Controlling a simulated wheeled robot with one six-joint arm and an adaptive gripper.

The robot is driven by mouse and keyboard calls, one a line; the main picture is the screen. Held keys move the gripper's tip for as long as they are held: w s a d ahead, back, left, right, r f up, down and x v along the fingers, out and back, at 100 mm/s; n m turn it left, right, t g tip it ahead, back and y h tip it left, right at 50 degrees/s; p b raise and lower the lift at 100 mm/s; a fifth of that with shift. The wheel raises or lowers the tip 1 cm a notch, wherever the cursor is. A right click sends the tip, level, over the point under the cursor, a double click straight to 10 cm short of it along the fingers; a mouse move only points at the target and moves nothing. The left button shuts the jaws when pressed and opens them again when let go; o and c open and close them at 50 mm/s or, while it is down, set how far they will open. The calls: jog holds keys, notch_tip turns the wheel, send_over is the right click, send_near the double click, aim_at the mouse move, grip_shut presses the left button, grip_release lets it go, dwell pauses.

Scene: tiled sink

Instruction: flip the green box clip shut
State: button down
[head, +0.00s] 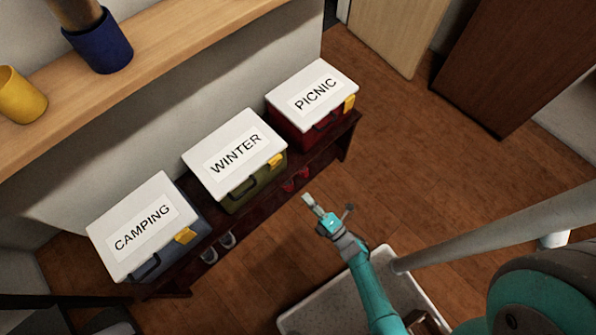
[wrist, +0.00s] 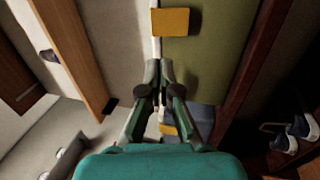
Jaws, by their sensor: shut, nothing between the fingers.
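The green box (head: 243,190), with a white lid marked WINTER (head: 235,155), is the middle one of three on a dark bench. Its yellow clip (head: 275,160) sits at the lid's front edge, near the right corner. In the wrist view the clip (wrist: 170,22) lies at the top, beside the pale lid edge and over the green front (wrist: 215,55). I cannot tell whether it is latched. My gripper (head: 308,202) is shut and empty, out in front of the box. Its closed fingertips (wrist: 159,66) appear below the clip in the wrist view, apart from it.
The blue-grey CAMPING box (head: 185,252) stands to the left and the red PICNIC box (head: 305,132) to the right, each with a yellow clip. Shoes (head: 218,246) sit under the dark bench (head: 336,143). A wooden shelf (head: 165,55) runs above. The floor at right is partly clear.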

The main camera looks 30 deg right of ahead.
aim_at(276, 164)
jog(key=x, duration=1.3)
jog(key=shift+w, duration=0.15)
jog(key=shift+r, duration=0.1)
